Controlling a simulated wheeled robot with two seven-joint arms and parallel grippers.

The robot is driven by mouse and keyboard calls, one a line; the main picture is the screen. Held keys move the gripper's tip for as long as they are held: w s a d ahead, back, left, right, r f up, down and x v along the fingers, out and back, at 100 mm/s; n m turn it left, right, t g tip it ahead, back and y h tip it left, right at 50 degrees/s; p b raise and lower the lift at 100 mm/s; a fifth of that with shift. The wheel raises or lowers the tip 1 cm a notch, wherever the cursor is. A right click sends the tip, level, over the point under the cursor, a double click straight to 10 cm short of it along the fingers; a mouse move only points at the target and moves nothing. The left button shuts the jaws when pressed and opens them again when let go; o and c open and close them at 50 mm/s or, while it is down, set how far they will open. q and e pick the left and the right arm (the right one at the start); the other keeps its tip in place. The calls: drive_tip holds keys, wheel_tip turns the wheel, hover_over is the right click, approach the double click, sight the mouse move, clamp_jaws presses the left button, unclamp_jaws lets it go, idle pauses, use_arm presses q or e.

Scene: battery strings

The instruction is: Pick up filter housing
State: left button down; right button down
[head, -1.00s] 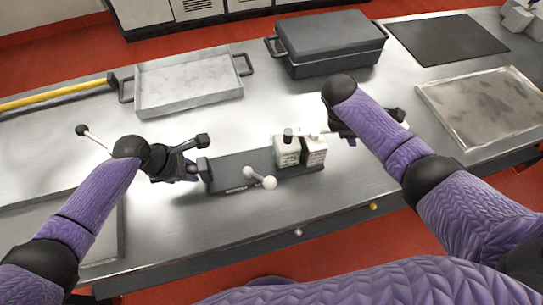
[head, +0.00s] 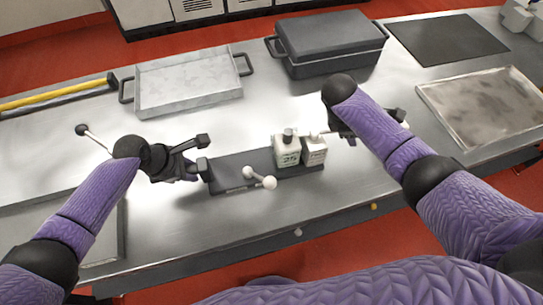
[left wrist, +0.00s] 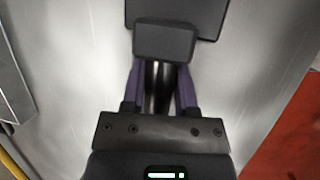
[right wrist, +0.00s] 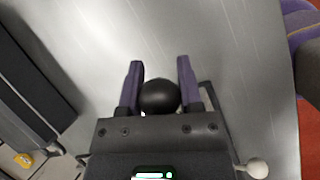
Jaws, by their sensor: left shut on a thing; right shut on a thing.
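A long dark grey base (head: 228,172), which looks like the filter housing, lies near the front of the steel table. Two white bottles (head: 287,152) with dark print stand on its right part. My left gripper (head: 190,168) is at its left end. In the left wrist view its purple fingers (left wrist: 163,90) are shut on a black cylindrical handle (left wrist: 158,90) with a grey block at its end.
A grey metal tray (head: 190,106), a dark lidded box (head: 332,68), a black mat (head: 410,50) and a stained tray (head: 425,92) lie behind or right. A white-knobbed lever (head: 262,178) sits at the base's front. Steel between the trays and base is clear.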

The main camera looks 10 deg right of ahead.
drive_tip(key=shift+r, duration=0.1)
